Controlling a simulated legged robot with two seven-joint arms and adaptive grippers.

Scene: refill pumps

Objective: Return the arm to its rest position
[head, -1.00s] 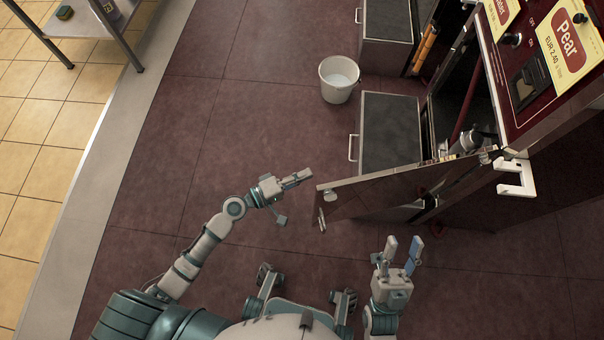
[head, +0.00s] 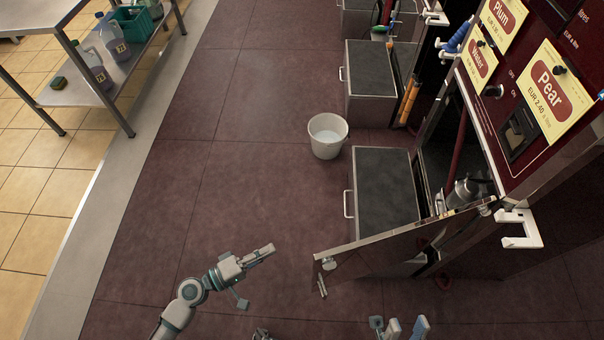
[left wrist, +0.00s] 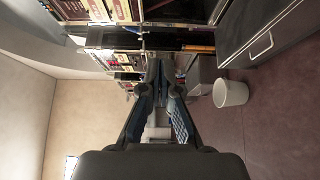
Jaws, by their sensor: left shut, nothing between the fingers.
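My left arm comes in from the lower left, and its left gripper (head: 262,252) is shut and empty above the dark red floor. It is left of the open cabinet door (head: 372,240) of the Pear pump and apart from it. In the left wrist view, the left gripper's fingers (left wrist: 160,80) meet at their tips with nothing between them. Only the finger ends of my right gripper (head: 406,327) show at the bottom edge. They stand apart with nothing between them; the rest of that arm is out of view.
The Pear pump (head: 548,95) stands at the right with its door swung out. Grey-topped drawer units (head: 383,190) stick out into the aisle. A white bucket (head: 327,136) stands on the floor, also in the left wrist view (left wrist: 230,93). A metal shelf table (head: 95,90) is upper left. The mid-left floor is clear.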

